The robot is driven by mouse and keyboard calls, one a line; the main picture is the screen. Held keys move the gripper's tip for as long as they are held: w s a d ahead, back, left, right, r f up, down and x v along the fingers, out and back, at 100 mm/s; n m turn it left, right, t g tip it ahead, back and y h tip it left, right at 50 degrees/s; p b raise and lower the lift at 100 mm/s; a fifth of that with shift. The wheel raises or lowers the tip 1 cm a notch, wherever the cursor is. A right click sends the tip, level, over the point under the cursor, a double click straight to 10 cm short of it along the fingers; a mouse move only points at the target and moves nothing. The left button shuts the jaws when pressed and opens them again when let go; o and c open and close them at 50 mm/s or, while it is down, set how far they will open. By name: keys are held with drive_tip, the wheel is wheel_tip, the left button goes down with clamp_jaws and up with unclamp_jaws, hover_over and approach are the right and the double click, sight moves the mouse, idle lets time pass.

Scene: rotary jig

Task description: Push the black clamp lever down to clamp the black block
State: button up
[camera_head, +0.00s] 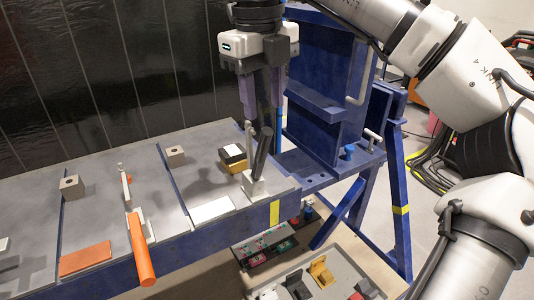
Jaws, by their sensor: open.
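The black clamp lever (262,155) stands steeply, leaning slightly right, on a pale clamp base (254,187) at the right end of the grey work table. A thin grey upright rod (249,138) is just left of the lever.
The grey table (100,160) holds two small grey blocks with holes, an orange plate (86,258) and a clamp with an orange handle (140,250) over the front edge. A blue metal frame (325,90) rises close behind right. A parts tray (310,280) lies below.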

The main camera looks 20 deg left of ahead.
sight(267, 151)
drive_tip(key=f, duration=0.6)
drive_tip(key=f+p, duration=0.1)
drive_tip(key=f, duration=0.2)
drive_tip(key=shift+w+d+f, duration=0.15)
drive_tip(key=shift+w, duration=0.15)
drive_tip(key=shift+c, duration=0.3)
clamp_jaws()
